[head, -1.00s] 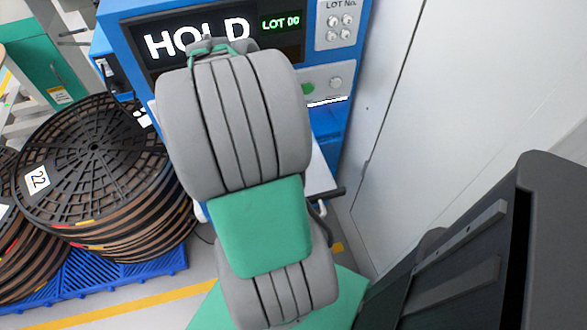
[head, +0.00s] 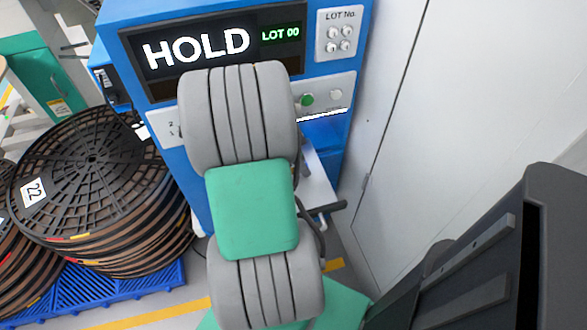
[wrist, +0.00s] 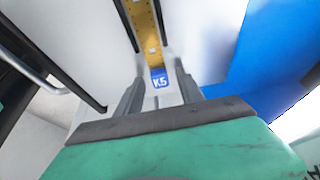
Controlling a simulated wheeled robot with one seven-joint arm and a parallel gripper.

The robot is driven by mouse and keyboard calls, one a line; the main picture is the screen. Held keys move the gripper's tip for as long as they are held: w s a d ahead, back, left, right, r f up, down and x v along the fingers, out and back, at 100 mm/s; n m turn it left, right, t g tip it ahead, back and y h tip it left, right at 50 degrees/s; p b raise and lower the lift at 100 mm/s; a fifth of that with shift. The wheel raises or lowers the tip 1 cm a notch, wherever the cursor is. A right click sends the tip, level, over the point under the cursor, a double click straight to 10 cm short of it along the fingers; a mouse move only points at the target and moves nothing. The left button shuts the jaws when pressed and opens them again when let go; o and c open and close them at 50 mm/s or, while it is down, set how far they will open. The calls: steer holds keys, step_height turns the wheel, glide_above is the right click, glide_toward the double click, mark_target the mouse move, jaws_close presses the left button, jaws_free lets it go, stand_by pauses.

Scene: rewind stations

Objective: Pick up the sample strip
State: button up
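In the wrist view, the sample strip (wrist: 148,32) is a narrow yellow-gold band with a blue end label (wrist: 159,79) reading "K5". It lies over a white surface, its labelled end toward me. My gripper (wrist: 157,88) is open, with its grey fingers apart on either side of the labelled end. I cannot tell how far above or around the strip the fingertips are. In the head view, my arm hides the gripper and the strip.
A blue machine (head: 180,20) shows "HOLD" and "LOT 00". A white shelf (head: 320,190) with a dark handle (head: 327,208) juts from its front. Stacked black reels (head: 90,165) stand on a blue pallet (head: 115,290) at left. A pale wall (head: 440,110) closes the right side.

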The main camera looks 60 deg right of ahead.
jaws_close()
steer(key=shift+r, duration=0.1)
stand_by(0.5)
